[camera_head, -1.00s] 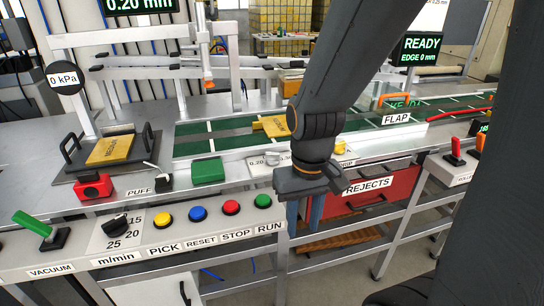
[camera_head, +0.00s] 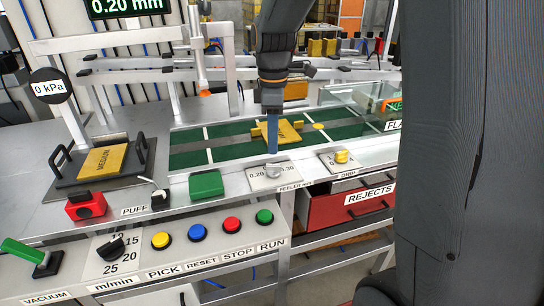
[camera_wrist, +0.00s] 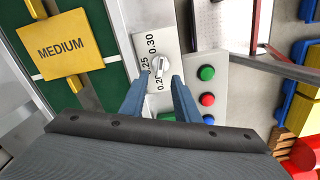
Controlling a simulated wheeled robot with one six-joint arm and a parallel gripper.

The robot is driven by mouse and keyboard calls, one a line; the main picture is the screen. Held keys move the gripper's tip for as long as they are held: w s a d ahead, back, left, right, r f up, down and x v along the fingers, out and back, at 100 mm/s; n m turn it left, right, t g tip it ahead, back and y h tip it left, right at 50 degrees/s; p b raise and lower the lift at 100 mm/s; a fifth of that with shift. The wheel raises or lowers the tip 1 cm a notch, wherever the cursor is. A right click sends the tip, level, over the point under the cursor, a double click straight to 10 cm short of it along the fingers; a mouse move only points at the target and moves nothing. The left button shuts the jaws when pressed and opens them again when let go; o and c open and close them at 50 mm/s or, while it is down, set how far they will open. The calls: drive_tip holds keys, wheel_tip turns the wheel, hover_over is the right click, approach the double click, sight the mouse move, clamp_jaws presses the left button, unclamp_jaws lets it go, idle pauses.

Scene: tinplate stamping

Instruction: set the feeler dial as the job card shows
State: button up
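The feeler dial (camera_head: 273,171) is a small pale knob on a white plate marked 0.20 to 0.30, at the front edge of the green belt. In the wrist view the feeler dial (camera_wrist: 160,66) shows marks 0.20, 0.25 and 0.30; its long axis runs roughly toward the 0.20 mark. A black display (camera_head: 127,6) reads 0.20 mm. My gripper (camera_head: 272,150) points down just above the dial. In the wrist view its two blue fingers (camera_wrist: 161,82) are apart and empty, with the knob beyond and between their tips. The job card is not identifiable now.
A yellow MEDIUM plate (camera_head: 277,132) lies on the green belt behind the dial. A green block (camera_head: 206,184) is left of the dial, a yellow knob (camera_head: 341,157) right. Coloured buttons, including the green RUN button (camera_head: 264,216), line the front panel. A red REJECTS drawer (camera_head: 350,203) is below.

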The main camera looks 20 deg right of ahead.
sight(273, 169)
wheel_tip(273, 169, down, 7)
drive_tip(key=shift+f+p, duration=0.15)
drive_tip(key=shift+p, duration=0.35)
clamp_jaws()
